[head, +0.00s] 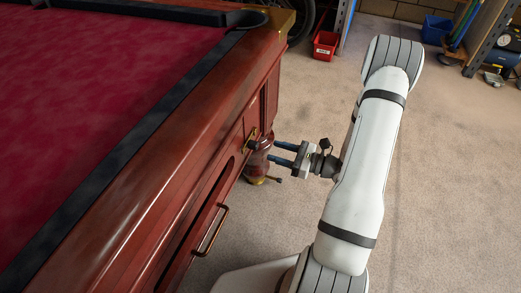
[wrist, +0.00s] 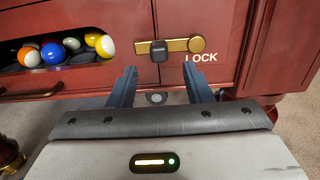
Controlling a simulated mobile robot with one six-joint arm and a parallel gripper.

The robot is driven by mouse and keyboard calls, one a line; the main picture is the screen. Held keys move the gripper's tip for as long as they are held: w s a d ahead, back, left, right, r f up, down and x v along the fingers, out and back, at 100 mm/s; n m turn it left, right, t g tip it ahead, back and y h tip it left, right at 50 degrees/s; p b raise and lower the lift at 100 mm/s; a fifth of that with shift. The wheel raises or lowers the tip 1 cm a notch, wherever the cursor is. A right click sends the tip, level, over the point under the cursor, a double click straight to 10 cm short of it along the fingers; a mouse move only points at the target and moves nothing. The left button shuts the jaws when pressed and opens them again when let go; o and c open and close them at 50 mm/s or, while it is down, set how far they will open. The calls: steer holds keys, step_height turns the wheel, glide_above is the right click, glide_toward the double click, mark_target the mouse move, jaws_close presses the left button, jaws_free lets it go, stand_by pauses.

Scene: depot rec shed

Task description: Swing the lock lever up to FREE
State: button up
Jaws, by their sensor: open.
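The lock lever (wrist: 178,46) is a brass bar on the red-brown wooden side of the pool table, lying level in the wrist view. A round brass disc is at its right end and a dark square knob (wrist: 158,51) stands out on its left part. The word LOCK (wrist: 201,57) is printed below its right end; no FREE mark is visible. In the head view, brass of the lever (head: 252,138) shows at the table side. My gripper (wrist: 162,73) is open and empty, its two blue fingers pointing at the panel, below and either side of the knob. It also shows in the head view (head: 273,153), close to the table.
A ball tray opening (wrist: 62,50) with several pool balls lies left of the lever, above a brass drawer handle (wrist: 30,94). A turned table leg (head: 258,160) stands near my gripper. A red bin (head: 325,44) and shelving are at the back. The carpet on the right is mostly clear.

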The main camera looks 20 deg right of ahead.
mark_target(258, 146)
steer(key=b+x, duration=0.1)
steer(key=x, duration=0.5)
steer(key=shift+w+a, duration=0.15)
steer(key=shift+a, duration=0.15)
steer(key=shift+c, duration=0.4)
jaws_close()
